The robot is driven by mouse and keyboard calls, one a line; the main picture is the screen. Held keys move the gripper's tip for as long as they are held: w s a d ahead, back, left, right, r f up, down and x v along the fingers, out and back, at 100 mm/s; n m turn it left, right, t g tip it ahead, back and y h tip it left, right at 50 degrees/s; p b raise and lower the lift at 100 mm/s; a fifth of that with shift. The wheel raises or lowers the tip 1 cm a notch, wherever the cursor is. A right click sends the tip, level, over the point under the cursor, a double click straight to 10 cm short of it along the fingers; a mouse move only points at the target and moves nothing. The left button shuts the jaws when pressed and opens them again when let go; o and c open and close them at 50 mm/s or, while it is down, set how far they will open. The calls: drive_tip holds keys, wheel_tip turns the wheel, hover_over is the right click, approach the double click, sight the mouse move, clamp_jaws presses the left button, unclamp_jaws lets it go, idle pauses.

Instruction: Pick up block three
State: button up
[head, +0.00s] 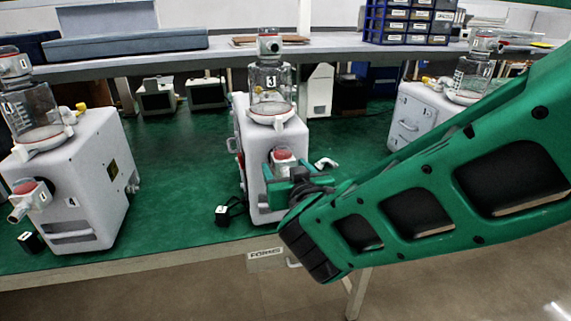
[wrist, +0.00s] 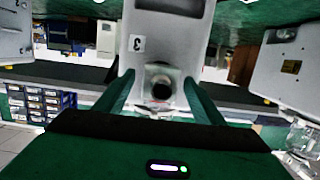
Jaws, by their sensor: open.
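The middle canister pump (head: 262,195) is a white box with a glass jar (head: 271,88) marked 3 on top. A small white block with a red ring (head: 284,157) sits at its front. My green gripper (head: 286,178) is at this block, partly hiding it and the pump's front. In the wrist view the picture is upside down: the pump face (wrist: 168,35) carries a label 3 (wrist: 138,43). The block (wrist: 160,84), with a dark round opening, lies between my two open fingers (wrist: 160,100). Whether the fingers touch it I cannot tell.
A similar pump marked 1 (head: 75,185) stands at left, and another pump (head: 412,115) at right behind my arm. A small black item (head: 222,215) lies near the front edge. The green bench top (head: 175,165) is clear between the pumps.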

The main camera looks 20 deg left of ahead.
drive_tip(key=shift+w+a, duration=0.2)
drive_tip(key=shift+w, duration=0.1)
drive_tip(key=shift+c, duration=0.4)
drive_tip(key=c, duration=1.4)
drive_tip(key=shift+r, duration=0.1)
